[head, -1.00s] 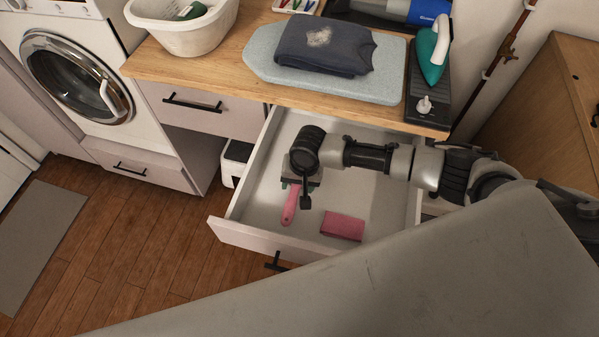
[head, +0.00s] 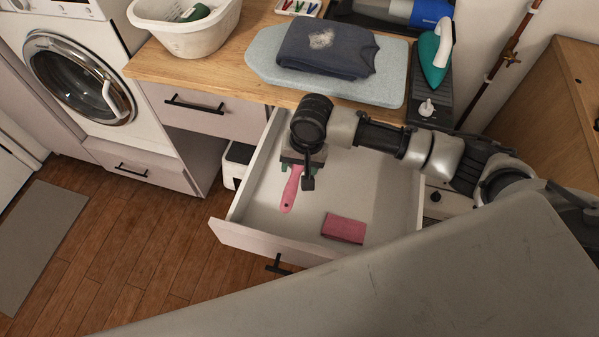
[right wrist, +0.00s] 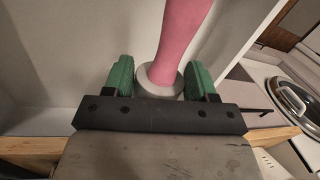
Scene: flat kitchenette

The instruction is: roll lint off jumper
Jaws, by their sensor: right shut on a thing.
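The dark blue jumper (head: 328,48) lies folded on the pale blue ironing board (head: 270,69) on the worktop, with a whitish lint patch (head: 321,39) on top. My right gripper (head: 299,167) is over the open drawer (head: 372,185), pointing down, shut on the pink-handled lint roller (head: 290,191). My left gripper is not in view.
A pink folded cloth (head: 343,228) lies in the drawer. A teal iron (head: 435,58) stands right of the board. A white basket (head: 187,33) stands on the left worktop. The washing machine (head: 78,80) is further left. The drawer's walls surround the gripper's area.

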